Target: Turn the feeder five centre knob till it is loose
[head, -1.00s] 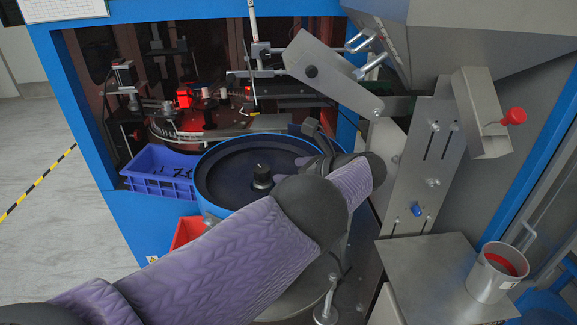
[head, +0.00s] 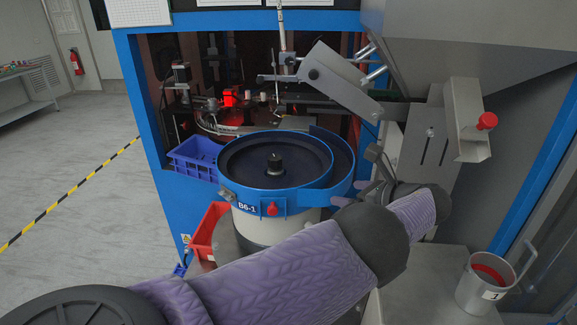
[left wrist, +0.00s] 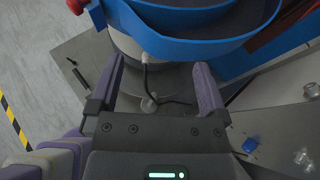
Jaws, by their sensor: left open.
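The feeder's centre knob (head: 275,160) is a small dark upright knob in the middle of the dark bowl floor. The feeder bowl (head: 268,194) has a blue rim and stands on a pale round base; its label seems to read B6-1. My left gripper (head: 366,182) is just right of the bowl, apart from the knob, partly hidden by my own forearm. In the left wrist view my left gripper (left wrist: 160,72) is open with nothing between its fingers. The blue bowl wall (left wrist: 195,45) lies beyond the fingertips there; the knob is out of that view. My right gripper is not in view.
A blue bin (head: 196,160) stands left of the bowl and a red bin (head: 207,232) below it. A metal chute plate (head: 428,150) with a red knob (head: 487,121) rises at right. A metal cup (head: 482,290) stands on the lower right ledge. The floor at left is clear.

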